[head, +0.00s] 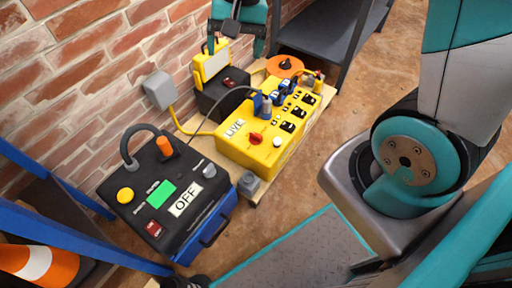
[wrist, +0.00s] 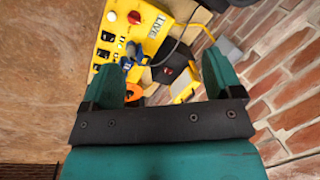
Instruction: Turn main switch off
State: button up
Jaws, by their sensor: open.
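A yellow box (head: 235,153) stands by the brick wall with a "LIVE" label, a red knob (head: 256,139), a white knob (head: 277,142) and black sockets. Blue plugs (head: 262,106) sit on it. No label I can read says which control is the main switch. Behind it a black box (head: 218,97) carries a small red switch (head: 229,82), also visible in the wrist view (wrist: 167,71). An orange disc with a black knob (head: 286,64) is to its right. My gripper (head: 236,45) is open and empty above the black box. The yellow box also shows in the wrist view (wrist: 112,35).
A black-topped blue case (head: 203,215) with an "OFF" label, green display and yellow button stands in front. A grey wall box (head: 159,90) feeds a yellow cable. A dark metal shelf (head: 317,35) is behind, an orange-white cone (head: 45,262) at lower left.

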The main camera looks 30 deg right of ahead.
aim_at(256, 134)
jog(key=w+d+f+m+h+b, duration=0.1)
jog(key=w+d+f+m+b, duration=0.3)
jog(key=f, duration=0.6)
jog(key=w+d+f+m+b, duration=0.1)
jog(key=d+f+b, duration=0.2)
jog(key=f+b, duration=0.45)
jog(key=w+d+f+m+h+b, duration=0.1)
jog(key=w+d+f+m+b, duration=0.25)
jog(key=f, duration=0.75)
jog(key=shift+g, duration=0.3)
jog(key=f+b, duration=0.3)
jog(key=f, duration=0.2)
jog(key=f+b, duration=0.3)
jog(key=f, duration=0.3)
jog(key=f+b, duration=0.3)
jog(key=f, duration=0.3)
jog(key=shift+s+a+f, duration=0.1)
jog(key=shift+s+a, duration=0.1)
jog(key=shift+s, duration=0.15)
jog(key=shift+c, duration=0.4)
jog(key=c, duration=0.8)
jog(key=shift+n, duration=0.25)
jog(key=shift+c, duration=0.2)
